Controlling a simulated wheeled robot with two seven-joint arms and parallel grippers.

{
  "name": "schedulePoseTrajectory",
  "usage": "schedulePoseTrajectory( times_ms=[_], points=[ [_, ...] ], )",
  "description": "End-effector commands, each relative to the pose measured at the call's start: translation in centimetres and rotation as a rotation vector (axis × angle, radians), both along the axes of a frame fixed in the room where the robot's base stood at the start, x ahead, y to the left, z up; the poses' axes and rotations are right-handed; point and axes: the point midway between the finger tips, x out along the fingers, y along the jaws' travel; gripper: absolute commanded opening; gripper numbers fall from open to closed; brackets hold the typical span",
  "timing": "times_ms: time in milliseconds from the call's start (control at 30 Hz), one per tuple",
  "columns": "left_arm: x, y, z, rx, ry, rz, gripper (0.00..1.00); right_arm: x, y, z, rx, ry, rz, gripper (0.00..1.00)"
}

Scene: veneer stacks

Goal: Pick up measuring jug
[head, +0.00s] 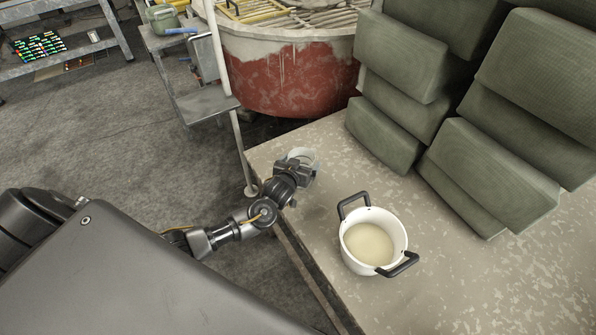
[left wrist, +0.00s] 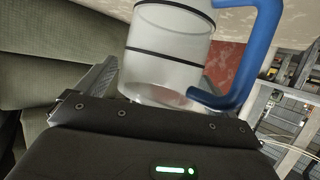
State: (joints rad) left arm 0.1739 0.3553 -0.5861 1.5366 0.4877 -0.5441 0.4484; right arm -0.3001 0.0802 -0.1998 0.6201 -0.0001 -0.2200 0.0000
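The measuring jug (left wrist: 168,48) is clear with dark bands and a blue handle (left wrist: 258,50); it fills the upper middle of the left wrist view. In the head view only its pale rim (head: 309,153) shows at the table's far left corner, the rest hidden by my gripper. My left gripper (head: 301,166) is at the jug, its fingers spread. In the left wrist view one finger (left wrist: 97,78) lies left of the jug with a slight gap; the other is mostly hidden near the handle. My right gripper is not in view.
A white pot (head: 372,242) with dark handles stands on the speckled table (head: 470,270), nearer than the jug. Green padded blocks (head: 490,165) are stacked at the right. A red vat (head: 290,75) and a thin pale post (head: 228,90) stand behind the table's far left corner.

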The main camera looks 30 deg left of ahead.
Motion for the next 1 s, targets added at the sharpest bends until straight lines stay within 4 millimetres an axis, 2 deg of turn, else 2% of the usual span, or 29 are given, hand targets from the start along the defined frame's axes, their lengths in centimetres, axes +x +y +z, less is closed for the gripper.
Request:
schedulePoseTrajectory(
  times_ms=[67,367,733,933,1000],
  points=[
    [0.0,0.0,0.0,0.0,0.0,0.0,0.83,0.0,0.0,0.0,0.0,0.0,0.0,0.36],
    [0.0,0.0,0.0,0.0,0.0,0.001,0.44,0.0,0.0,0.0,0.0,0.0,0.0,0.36],
    [0.0,0.0,0.6,0.0,-0.001,0.001,0.43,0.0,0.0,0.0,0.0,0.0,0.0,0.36],
    [0.0,0.0,3.1,-0.003,-0.004,0.0,0.43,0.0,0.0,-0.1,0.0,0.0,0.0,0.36],
    [-0.7,-0.8,4.2,-0.005,-0.003,-0.002,0.43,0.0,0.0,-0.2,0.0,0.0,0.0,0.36]
  ],
)
